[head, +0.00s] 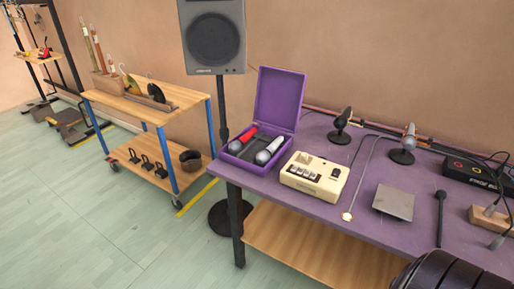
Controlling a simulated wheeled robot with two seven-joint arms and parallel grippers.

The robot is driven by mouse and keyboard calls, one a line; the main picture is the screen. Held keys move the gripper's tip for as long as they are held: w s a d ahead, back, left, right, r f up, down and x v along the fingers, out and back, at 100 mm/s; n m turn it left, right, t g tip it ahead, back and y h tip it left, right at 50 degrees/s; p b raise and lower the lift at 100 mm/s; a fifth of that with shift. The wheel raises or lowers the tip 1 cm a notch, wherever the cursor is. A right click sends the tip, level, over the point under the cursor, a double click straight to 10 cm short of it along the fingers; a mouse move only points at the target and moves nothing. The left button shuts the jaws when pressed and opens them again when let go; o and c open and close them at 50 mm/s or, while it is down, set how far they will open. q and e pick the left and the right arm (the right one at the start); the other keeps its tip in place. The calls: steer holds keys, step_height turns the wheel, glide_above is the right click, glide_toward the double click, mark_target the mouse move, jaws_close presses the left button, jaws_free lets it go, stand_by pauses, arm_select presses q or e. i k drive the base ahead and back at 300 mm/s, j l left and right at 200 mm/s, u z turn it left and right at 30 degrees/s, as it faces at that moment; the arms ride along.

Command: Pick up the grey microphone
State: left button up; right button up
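A grey microphone (270,149) with a pale ball head lies in the open purple case (280,97) at the left end of the purple table. A red microphone (243,137) lies behind it in the same case. Another grey microphone (409,136) stands upright on a small round black base towards the back right of the table. I cannot tell from the picture which grey one the task names. Neither of my grippers is in view.
A cream box with buttons (314,177) sits right of the case. A grey plate (394,202), a black desk microphone (341,125) and a dark microphone (440,212) occupy the purple table (375,241). A speaker (215,40) stands behind. A dark ribbed form covers the bottom right.

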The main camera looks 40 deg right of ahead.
mark_target(409, 142)
steer(key=l+z, duration=0.2)
steer(key=z, duration=2.05)
